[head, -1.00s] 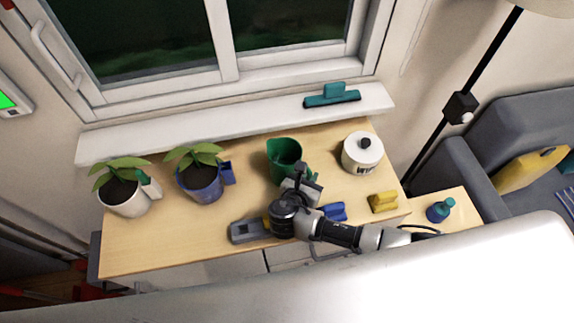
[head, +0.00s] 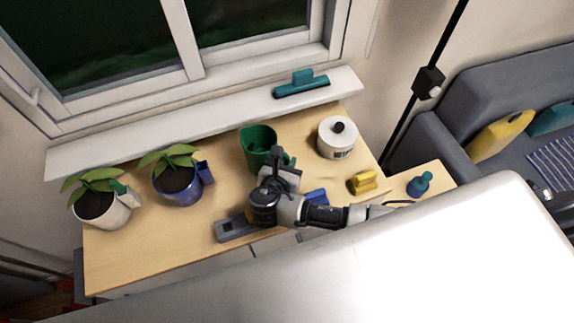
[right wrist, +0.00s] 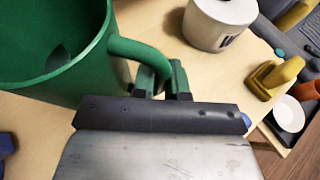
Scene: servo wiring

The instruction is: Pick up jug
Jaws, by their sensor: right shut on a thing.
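The green jug (head: 259,142) stands at the back middle of the wooden cabinet top, its open mouth up. In the right wrist view the jug (right wrist: 60,50) fills the left side, with its handle (right wrist: 140,50) curving toward my gripper. My right gripper (head: 286,165) is at the jug's near right side. In the right wrist view its fingers (right wrist: 162,80) are shut on the handle. The jug's base is hidden in the head view. My left gripper is not in view.
A white lidded canister (head: 338,138) stands right of the jug. Two potted plants, in a blue pot (head: 178,190) and a white pot (head: 105,212), stand left. A yellow object (head: 362,182) lies front right. The window sill (head: 200,115) runs behind.

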